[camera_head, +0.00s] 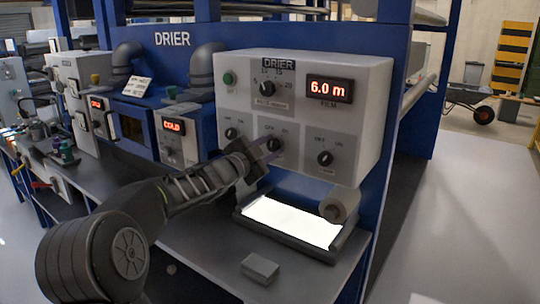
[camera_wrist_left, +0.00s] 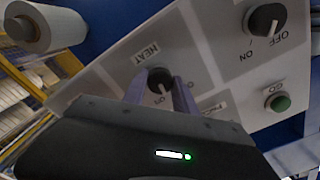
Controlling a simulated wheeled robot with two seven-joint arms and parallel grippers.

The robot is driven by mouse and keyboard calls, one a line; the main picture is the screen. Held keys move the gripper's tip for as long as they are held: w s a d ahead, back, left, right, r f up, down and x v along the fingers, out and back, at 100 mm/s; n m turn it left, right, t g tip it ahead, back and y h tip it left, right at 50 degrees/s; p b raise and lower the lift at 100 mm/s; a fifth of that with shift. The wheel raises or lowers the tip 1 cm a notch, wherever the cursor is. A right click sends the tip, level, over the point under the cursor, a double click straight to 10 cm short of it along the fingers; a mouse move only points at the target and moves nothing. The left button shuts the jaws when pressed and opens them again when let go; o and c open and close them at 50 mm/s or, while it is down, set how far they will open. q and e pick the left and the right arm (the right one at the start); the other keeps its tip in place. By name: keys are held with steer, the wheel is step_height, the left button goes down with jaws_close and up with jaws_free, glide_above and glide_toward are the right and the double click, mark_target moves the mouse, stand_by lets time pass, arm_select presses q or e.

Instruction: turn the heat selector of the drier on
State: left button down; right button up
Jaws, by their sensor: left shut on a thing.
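The drier's white control box (camera_head: 354,117) shows in the head view, with a row of dark selector knobs along its lower part. My left gripper (camera_head: 266,147) is at the middle knob (camera_head: 277,144) of that row. In the left wrist view my left gripper (camera_wrist_left: 158,92) has one finger on each side of the heat selector (camera_wrist_left: 160,80), a dark knob with a white mark beside a HEAT label. The fingers are shut on it. Which position its mark points to is hard to tell. My right gripper is not in view.
A larger dial (camera_head: 260,80) and the red 6.0 m display (camera_head: 330,90) are higher up. A lit tray (camera_head: 290,222) lies below the box. A small grey block (camera_head: 260,267) lies on the bench.

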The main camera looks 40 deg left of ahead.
arm_select(q)
steer(key=m+b, duration=0.2)
steer(key=m, duration=0.2)
steer(key=shift+m, duration=0.4)
steer(key=c, duration=1)
jaws_free()
steer(key=s+b, duration=0.1)
steer(key=s, duration=0.6)
steer(key=shift+s, duration=0.4)
steer(key=shift+d+r, duration=0.1)
